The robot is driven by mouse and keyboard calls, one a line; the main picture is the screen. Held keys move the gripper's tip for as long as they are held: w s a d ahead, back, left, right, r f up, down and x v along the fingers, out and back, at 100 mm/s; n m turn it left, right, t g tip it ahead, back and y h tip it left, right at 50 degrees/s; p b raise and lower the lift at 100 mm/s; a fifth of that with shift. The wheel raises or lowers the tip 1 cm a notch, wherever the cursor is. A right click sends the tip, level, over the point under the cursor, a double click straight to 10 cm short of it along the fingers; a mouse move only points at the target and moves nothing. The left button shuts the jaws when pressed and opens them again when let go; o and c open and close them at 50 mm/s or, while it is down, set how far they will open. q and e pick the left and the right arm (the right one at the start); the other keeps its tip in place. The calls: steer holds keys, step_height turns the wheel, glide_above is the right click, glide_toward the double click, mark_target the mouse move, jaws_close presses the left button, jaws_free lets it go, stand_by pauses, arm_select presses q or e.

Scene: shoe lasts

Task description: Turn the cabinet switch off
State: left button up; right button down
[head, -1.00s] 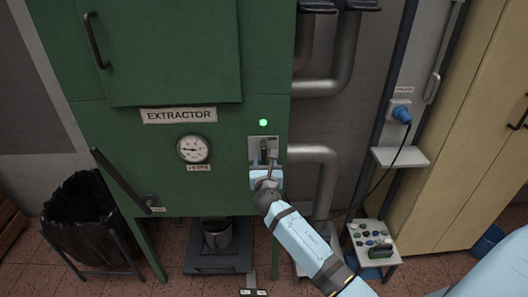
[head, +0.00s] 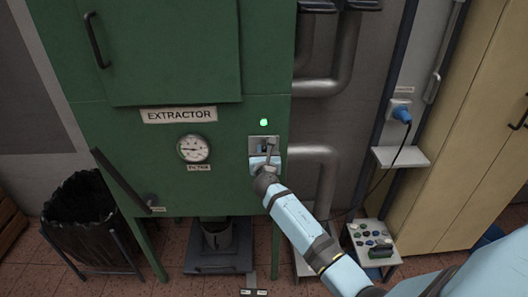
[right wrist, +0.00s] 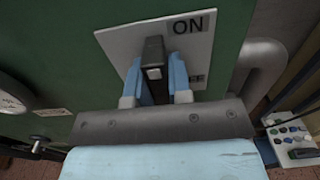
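The switch plate (head: 273,141) is on the green extractor cabinet (head: 120,180), below a lit green lamp (head: 264,122). In the right wrist view the plate reads ON at its upper right (right wrist: 187,26); a lower label is mostly covered. A dark switch lever (right wrist: 154,62) stands out from the plate. My right gripper (right wrist: 160,70) is at the switch, with one blue finger on each side of the lever, very close to it. I see no firm grip; the finger contact is hard to make out. My left gripper is not in view.
A pressure gauge (head: 193,149) is left of the switch. Grey pipes (head: 325,185) run just right of the cabinet. A black bin (head: 80,215) stands at left.

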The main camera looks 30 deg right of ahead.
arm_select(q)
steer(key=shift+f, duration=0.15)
arm_select(e)
steer(key=shift+m, duration=0.3)
steer(key=m+b, duration=0.1)
steer(key=m, duration=0.1)
steer(key=m+b, duration=0.1)
steer(key=m, duration=0.1)
steer(key=shift+s+d+f, duration=0.15)
steer(key=shift+d+f, duration=0.05)
steer(key=m+b, duration=0.1)
steer(key=m, duration=0.2)
steer(key=shift+d+f, duration=0.1)
steer(key=shift+s+m+b, duration=0.1)
steer(key=shift+m+b, duration=0.6)
steer(key=shift+m, duration=0.3)
arm_select(q)
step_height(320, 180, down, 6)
steer(key=b, duration=0.4)
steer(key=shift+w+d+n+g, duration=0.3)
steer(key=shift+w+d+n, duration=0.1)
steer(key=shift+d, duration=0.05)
arm_select(e)
steer(key=m, duration=0.8)
steer(key=shift+d+f, duration=0.15)
steer(key=shift+f, duration=0.2)
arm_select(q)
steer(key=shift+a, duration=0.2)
arm_select(e)
steer(key=shift+m, duration=0.3)
